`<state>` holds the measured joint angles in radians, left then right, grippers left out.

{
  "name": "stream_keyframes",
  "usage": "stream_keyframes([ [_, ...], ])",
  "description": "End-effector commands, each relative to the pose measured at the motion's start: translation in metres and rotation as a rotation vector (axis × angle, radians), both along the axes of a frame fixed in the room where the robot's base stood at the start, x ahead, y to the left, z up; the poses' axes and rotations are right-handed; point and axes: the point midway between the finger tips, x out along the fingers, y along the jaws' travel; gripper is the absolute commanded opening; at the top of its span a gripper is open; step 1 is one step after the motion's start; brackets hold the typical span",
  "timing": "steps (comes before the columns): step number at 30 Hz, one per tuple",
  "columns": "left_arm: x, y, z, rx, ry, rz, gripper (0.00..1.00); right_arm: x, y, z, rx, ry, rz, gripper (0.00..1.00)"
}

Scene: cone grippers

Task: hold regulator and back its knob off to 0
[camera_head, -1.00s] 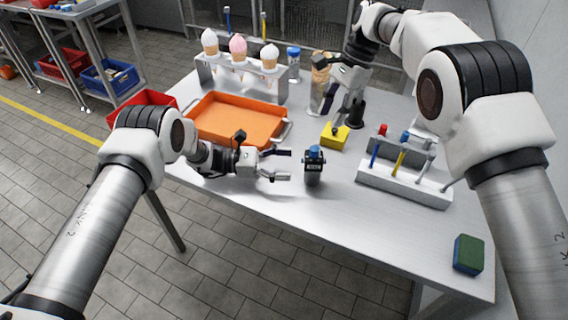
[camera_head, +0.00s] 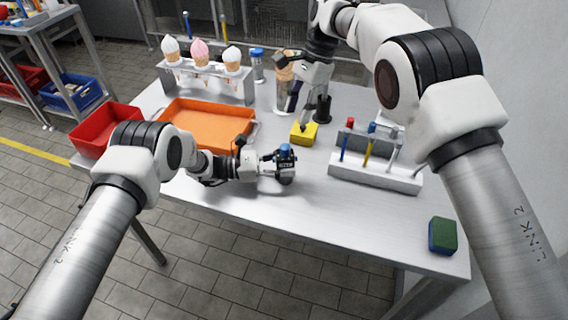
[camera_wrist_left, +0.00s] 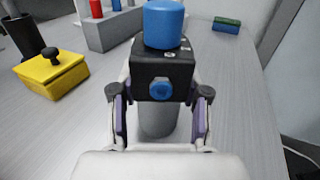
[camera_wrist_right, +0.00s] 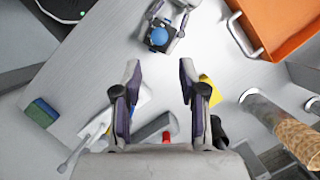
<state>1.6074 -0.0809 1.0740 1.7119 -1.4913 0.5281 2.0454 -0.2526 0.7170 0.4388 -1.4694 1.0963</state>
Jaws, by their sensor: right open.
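The regulator, a black block with a blue knob on top (camera_head: 286,153) and a grey cylinder below, stands upright near the table's front. In the left wrist view its black body (camera_wrist_left: 164,72) sits between the fingers of my left gripper (camera_wrist_left: 161,85), with a blue hex fitting facing the camera. One finger is on each side; I cannot tell whether both press on it. The knob's setting is not readable. My right gripper (camera_wrist_right: 159,75) is open and empty, above the table near the yellow block (camera_head: 303,132). The right wrist view shows the blue knob (camera_wrist_right: 159,37) from above.
An orange tray (camera_head: 170,107) lies behind my left arm. A white rack with coloured tools (camera_head: 375,178) stands to the right of the regulator. A cone holder (camera_head: 205,84) is at the back, and a green-blue sponge (camera_head: 442,236) at the front right.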

Motion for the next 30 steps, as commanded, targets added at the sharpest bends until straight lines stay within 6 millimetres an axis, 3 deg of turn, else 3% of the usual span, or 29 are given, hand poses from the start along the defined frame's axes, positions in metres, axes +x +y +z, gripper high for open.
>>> stream_keyframes([
  [2,0.000,0.000,0.000,0.000,0.000,0.000,0.02,0.000,0.000,0.000,0.000,0.000,0.000,0.42],
  [3,0.000,0.000,0.000,0.000,0.000,0.000,0.02,0.000,0.000,0.000,0.000,0.000,0.000,0.52],
  [8,0.000,0.000,0.000,0.000,0.000,0.000,0.02,0.010,-0.014,-0.012,-0.034,-0.059,0.003,0.53],
  [11,0.000,0.000,0.000,0.000,0.000,0.000,0.02,0.028,-0.041,-0.031,-0.107,-0.181,0.032,0.53],
  [14,0.000,0.000,0.000,0.000,0.000,0.000,0.01,0.051,-0.083,-0.053,-0.216,-0.356,0.116,0.53],
  [18,0.000,0.000,0.000,0.000,0.000,0.000,0.01,0.078,-0.134,-0.071,-0.369,-0.619,0.332,0.53],
  [21,0.000,0.000,0.000,0.000,0.000,0.000,0.01,0.087,-0.154,-0.074,-0.445,-0.796,0.534,0.53],
  [26,0.000,0.000,0.000,0.000,0.000,0.000,0.01,0.082,-0.152,-0.071,-0.479,-1.082,0.892,0.53],
  [30,0.000,0.000,0.000,0.000,0.000,0.000,0.01,0.048,-0.120,-0.062,-0.405,-1.352,1.188,0.53],
])
